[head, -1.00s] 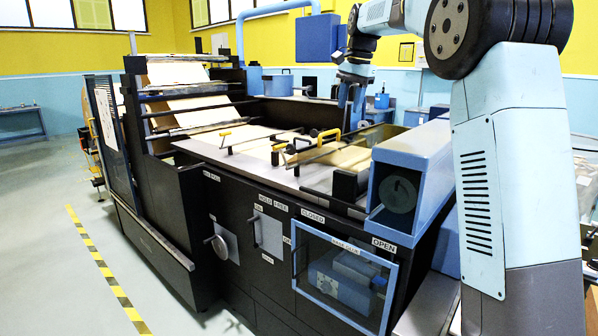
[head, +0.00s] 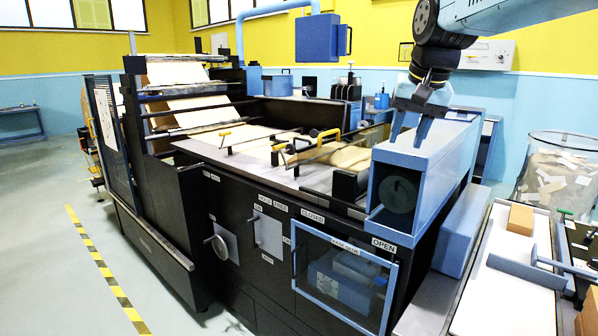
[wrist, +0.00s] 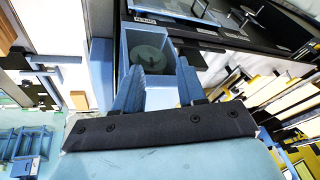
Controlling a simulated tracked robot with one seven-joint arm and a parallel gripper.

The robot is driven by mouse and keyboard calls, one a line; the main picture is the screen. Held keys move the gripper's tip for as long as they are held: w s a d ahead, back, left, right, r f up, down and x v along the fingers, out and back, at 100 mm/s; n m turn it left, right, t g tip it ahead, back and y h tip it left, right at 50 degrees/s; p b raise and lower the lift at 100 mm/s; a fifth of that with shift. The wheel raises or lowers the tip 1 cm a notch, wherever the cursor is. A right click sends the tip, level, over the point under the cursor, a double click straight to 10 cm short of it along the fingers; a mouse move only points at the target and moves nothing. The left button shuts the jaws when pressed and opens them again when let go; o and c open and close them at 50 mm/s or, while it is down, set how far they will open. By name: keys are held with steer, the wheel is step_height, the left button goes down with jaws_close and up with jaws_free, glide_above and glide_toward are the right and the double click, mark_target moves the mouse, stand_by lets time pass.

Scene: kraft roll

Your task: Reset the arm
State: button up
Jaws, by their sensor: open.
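I cannot tell whether the fingertips touch the housing. My arm reaches in from the upper right.
The black machine (head: 262,215) with paper on rollers fills the middle. At right are a white-topped bench (head: 500,300), a brown block (head: 521,218) and a clear bin of scraps (head: 560,165). Clear floor (head: 50,250) lies at left, with a yellow-black stripe.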

steer(key=s+d+f+n+t, duration=0.1)
steer(key=s+d+f+n, duration=0.1)
steer(key=s+f, duration=1)
steer(key=s+n, duration=0.1)
steer(key=s, duration=0.3)
steer(key=shift+s+h, duration=0.15)
steer(key=shift+h, duration=0.25)
steer(key=shift+d+f, duration=0.1)
